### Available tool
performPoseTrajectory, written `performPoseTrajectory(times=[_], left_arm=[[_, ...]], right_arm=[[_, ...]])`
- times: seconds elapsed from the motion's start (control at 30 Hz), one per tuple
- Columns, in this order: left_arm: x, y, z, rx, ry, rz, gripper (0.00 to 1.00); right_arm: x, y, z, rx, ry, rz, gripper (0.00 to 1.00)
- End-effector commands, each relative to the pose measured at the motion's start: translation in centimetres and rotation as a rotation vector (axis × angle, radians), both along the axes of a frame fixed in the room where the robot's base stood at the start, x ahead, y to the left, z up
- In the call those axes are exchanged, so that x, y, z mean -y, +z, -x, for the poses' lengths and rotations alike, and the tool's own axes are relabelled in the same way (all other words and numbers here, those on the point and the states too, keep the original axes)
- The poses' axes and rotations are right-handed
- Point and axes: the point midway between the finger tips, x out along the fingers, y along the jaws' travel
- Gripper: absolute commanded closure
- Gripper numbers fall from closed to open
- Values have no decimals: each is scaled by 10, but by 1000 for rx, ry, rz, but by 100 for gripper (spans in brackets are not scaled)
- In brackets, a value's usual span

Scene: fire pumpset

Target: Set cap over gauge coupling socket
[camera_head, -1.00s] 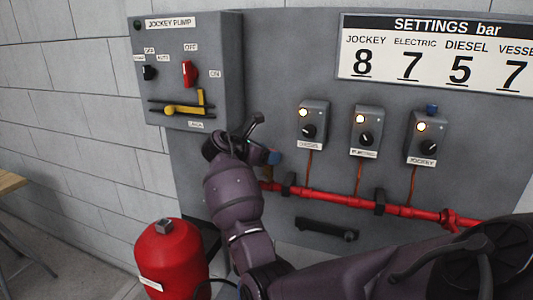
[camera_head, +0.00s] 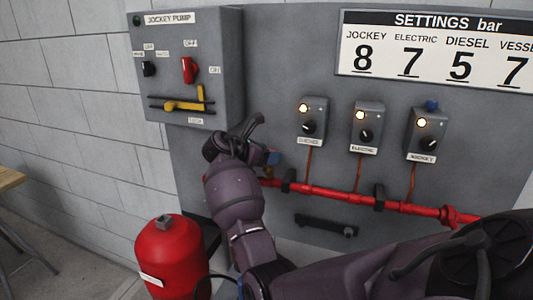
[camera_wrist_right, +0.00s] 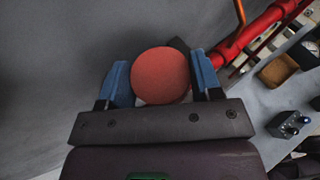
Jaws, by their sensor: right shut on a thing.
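My right gripper (camera_head: 272,157) reaches to the left end of the red pipe, in front of the grey panel. In the right wrist view, its two blue fingers (camera_wrist_right: 163,82) are shut on a round, flat-faced red cap (camera_wrist_right: 160,75). The cap sits between the fingertips, its face towards the camera. A dark part (camera_wrist_right: 179,46) shows just behind the cap's upper right edge; I cannot tell whether they touch. The gauge coupling socket cannot be made out in either view; the arm and the cap cover that area. My left gripper is not in view.
The red pipe (camera_head: 335,195) runs along the panel below three switch boxes (camera_head: 365,128). The jockey pump box (camera_head: 188,68) with a yellow handle is up left of my gripper. A red tank (camera_head: 172,258) stands below left. A black bar (camera_head: 322,227) is below the pipe.

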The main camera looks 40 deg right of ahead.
Motion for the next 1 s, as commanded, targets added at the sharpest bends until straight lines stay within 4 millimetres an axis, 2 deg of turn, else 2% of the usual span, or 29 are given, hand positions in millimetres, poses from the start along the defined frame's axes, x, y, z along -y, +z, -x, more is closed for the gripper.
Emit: performPoseTrajectory(times=[0.27, 0.3, 0.47, 0.5, 0.83, 1.0], left_arm=[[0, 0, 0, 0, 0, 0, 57], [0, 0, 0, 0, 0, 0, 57], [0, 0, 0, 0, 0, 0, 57], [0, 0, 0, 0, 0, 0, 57], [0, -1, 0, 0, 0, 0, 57], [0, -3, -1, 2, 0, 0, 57]], right_arm=[[0, 0, 0, 1, 1, 0, 68], [0, 0, 0, 1, 1, 0, 38], [0, 0, 0, 1, 0, 0, 14], [0, 0, 0, 1, 0, 0, 11], [-4, 1, -1, 1, 1, -1, 11], [-23, 8, -3, 3, 2, -1, 11]])
